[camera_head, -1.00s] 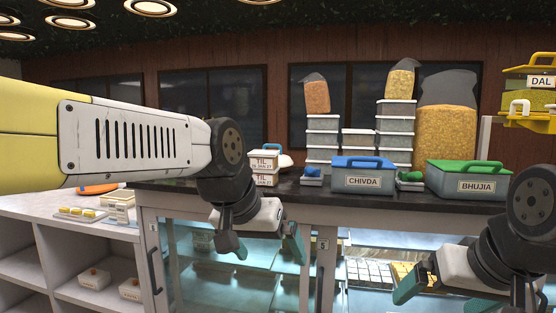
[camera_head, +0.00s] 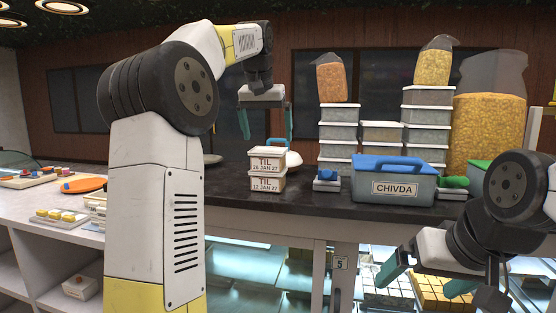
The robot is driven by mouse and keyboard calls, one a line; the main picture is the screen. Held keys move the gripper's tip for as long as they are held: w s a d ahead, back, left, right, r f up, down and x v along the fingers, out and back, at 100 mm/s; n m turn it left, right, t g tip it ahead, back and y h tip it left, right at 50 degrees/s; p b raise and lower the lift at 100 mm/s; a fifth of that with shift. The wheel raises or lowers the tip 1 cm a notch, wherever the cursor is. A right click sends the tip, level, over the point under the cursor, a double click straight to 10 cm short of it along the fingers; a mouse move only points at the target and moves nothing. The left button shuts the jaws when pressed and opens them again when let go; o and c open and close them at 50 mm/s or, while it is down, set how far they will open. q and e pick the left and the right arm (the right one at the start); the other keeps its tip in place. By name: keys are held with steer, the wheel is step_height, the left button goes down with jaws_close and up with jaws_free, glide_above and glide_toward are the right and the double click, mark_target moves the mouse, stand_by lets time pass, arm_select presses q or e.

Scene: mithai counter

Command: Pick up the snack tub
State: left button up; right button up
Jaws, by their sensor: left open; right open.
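A green-lidded tub (camera_head: 477,176) is mostly hidden behind my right arm. My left gripper (camera_head: 266,132) is open and empty, fingers pointing down, above or behind the TIL stack; its exact depth is hard to tell. My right gripper (camera_head: 428,280) is open and empty, low in front of the counter.
Stacked clear boxes (camera_head: 338,134) and bags of snacks (camera_head: 433,66) stand behind the CHIVDA tub. Small blue (camera_head: 327,180) and green (camera_head: 453,183) items flank it. A glass case with sweets (camera_head: 435,292) lies below the counter. A white side counter (camera_head: 40,205) is at left.

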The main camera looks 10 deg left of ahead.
mark_target(269, 150)
arm_select(q)
steer(key=x, duration=0.6)
steer(key=shift+a+f, duration=0.1)
steer(key=shift+f, duration=0.3)
steer(key=c, duration=1.2)
steer(key=shift+r, duration=0.1)
steer(key=shift+c, duration=0.2)
